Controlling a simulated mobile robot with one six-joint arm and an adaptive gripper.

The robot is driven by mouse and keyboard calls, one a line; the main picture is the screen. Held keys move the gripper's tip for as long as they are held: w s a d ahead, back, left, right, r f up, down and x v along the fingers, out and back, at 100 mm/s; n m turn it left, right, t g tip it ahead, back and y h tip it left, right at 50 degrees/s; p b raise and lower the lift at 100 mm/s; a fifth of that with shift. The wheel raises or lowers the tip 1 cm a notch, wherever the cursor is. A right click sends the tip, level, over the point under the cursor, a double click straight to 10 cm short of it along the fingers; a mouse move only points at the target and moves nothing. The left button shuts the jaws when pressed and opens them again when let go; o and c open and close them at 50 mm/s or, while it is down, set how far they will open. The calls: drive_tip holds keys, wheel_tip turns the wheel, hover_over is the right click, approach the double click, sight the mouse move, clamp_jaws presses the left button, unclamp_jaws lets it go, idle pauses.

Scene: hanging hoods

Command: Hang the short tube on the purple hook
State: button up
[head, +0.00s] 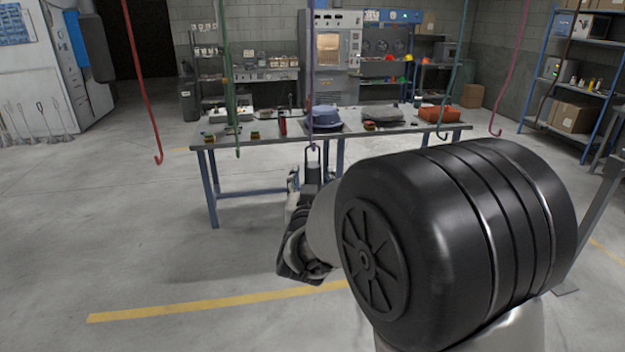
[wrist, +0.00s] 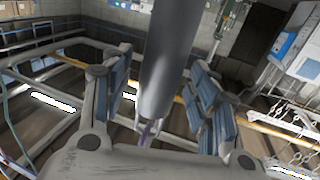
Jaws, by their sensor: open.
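The short tube (head: 312,173) is a dark grey cylinder with a thin loop on top. It is upright, and its loop meets the hook's lower end. In the wrist view the tube (wrist: 167,62) runs between my fingers, with a bit of purple hook (wrist: 148,131) at its loop end. My gripper (wrist: 160,85) is open, with a blue-padded finger on each side of the tube and visible gaps. My arm partly hides the gripper in the head view.
Red (head: 143,80), green (head: 229,80), teal (head: 455,70) and pink (head: 513,65) hooks hang to either side. A metal table (head: 270,131) with several items stands behind. Blue shelving (head: 545,75) is at the right.

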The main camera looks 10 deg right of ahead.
drive_tip(key=s+a+f+n+g+y, duration=0.1)
drive_tip(key=s+a+n+g+y, duration=0.15)
drive_tip(key=s, duration=0.75)
drive_tip(key=s+a+f+n+g+y, duration=0.1)
drive_tip(key=s+a+g+y, duration=0.25)
drive_tip(key=s, duration=0.75)
drive_tip(key=s+d+f+g, duration=0.2)
drive_tip(key=s+d+g, duration=0.1)
drive_tip(key=s, duration=0.7)
drive_tip(key=s+d+f+g+h, duration=0.1)
drive_tip(key=s+d+f+g, duration=0.2)
drive_tip(key=s, duration=0.7)
drive_tip(key=shift+d+g, duration=0.15)
drive_tip(key=shift+g, duration=0.25)
drive_tip(key=shift+w+f+m, duration=0.1)
drive_tip(key=shift+m, duration=0.15)
drive_tip(key=shift+c, duration=0.5)
